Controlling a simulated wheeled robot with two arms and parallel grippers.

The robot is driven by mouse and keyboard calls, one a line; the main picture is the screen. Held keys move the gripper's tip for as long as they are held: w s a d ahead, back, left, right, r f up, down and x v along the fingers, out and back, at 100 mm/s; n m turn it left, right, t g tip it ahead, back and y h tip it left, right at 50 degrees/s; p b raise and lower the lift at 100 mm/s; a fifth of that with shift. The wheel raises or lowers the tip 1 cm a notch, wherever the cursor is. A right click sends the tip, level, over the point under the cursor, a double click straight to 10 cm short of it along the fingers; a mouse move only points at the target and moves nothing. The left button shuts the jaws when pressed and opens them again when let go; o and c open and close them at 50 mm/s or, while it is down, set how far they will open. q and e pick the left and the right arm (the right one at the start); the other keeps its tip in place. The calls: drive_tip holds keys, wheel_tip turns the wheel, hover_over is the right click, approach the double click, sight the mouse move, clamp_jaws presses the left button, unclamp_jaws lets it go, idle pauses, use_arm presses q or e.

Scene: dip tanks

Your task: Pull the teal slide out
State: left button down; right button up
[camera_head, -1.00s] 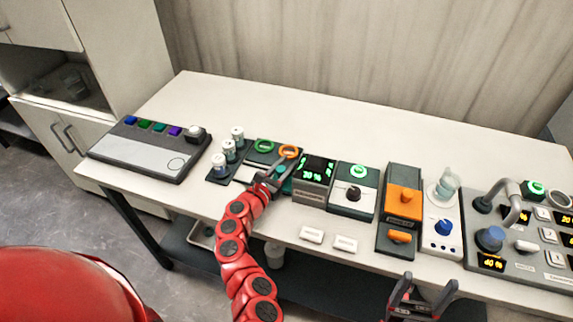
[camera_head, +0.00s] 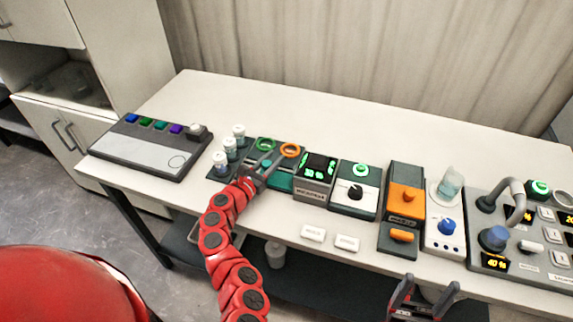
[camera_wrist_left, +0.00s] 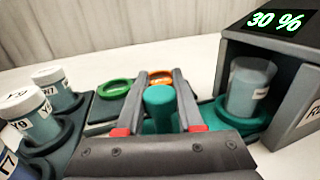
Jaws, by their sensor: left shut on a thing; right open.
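The teal slide (camera_head: 281,182) lies at the left side of the dark box with the green display (camera_head: 316,176). In the left wrist view its teal tray (camera_wrist_left: 222,117) reaches into the box opening and carries a labelled grey-green jar (camera_wrist_left: 250,88). The jar stands upright, partly under the box. My left gripper (camera_head: 263,164) is shut on the slide's upright teal knob (camera_wrist_left: 158,100), with one finger on each side. My right gripper (camera_head: 423,291) is open and empty at the table's front edge.
Several labelled vials (camera_wrist_left: 38,115) stand in a dark rack left of my left gripper. A green ring (camera_wrist_left: 115,88) and an orange ring (camera_wrist_left: 160,77) lie just behind it. A button panel (camera_head: 150,146) is further left. The table's back strip is clear.

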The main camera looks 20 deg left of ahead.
use_arm(q)
drive_tip(key=a+b, duration=0.1)
drive_tip(key=a, duration=0.4)
drive_tip(key=shift+w+a, duration=0.1)
drive_tip(key=shift+a, duration=0.2)
drive_tip(key=shift+r, duration=0.1)
drive_tip(key=c, duration=0.8)
unclamp_jaws()
drive_tip(key=shift+a, duration=0.1)
drive_tip(key=shift+c, duration=0.2)
drive_tip(key=shift+a, duration=0.1)
drive_tip(key=b+v, duration=0.3)
drive_tip(key=v, duration=1.4)
drive_tip(key=shift+s, duration=0.2)
